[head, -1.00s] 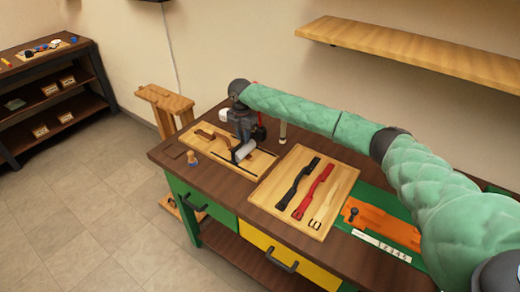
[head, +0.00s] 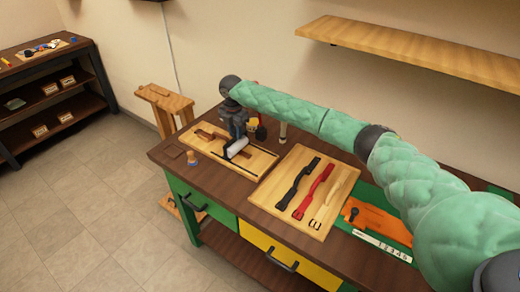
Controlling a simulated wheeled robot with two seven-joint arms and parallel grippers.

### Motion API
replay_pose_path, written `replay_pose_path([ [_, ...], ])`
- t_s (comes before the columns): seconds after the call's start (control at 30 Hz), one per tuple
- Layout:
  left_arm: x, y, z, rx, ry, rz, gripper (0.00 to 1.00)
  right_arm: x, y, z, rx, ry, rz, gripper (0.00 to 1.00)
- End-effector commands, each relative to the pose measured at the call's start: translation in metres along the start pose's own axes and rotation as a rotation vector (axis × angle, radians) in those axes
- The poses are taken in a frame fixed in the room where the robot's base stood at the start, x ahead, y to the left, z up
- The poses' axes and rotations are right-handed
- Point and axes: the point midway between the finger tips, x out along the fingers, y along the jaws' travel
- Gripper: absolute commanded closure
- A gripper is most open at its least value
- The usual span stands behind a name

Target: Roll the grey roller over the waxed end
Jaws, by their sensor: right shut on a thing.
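The grey roller (head: 236,147) is a pale grey cylinder over the left wooden board (head: 262,163). My right gripper (head: 236,137) is shut on the roller's tool above that board; its fingers are small and partly hidden. A brown strap (head: 205,136) lies on the board, left of the roller. I cannot make out the waxed end, or whether the roller touches anything. My left gripper is out of view.
A second board (head: 268,196) to the right holds black, red and cream straps. A green mat (head: 374,196) with an orange piece lies farther right, partly under my arm. A shelf (head: 420,55) hangs above.

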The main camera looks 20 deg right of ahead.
Motion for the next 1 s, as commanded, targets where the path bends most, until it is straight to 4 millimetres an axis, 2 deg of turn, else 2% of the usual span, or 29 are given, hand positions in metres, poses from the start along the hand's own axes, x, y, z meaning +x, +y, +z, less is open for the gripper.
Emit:
replay_pose_path([
  [0.8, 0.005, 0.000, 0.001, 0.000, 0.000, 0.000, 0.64, 0.001, 0.032, -0.001, 0.000, 0.001, -0.001, 0.89],
  [1.0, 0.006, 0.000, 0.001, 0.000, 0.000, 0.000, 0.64, 0.000, 0.039, 0.000, 0.001, 0.000, 0.001, 0.85],
])
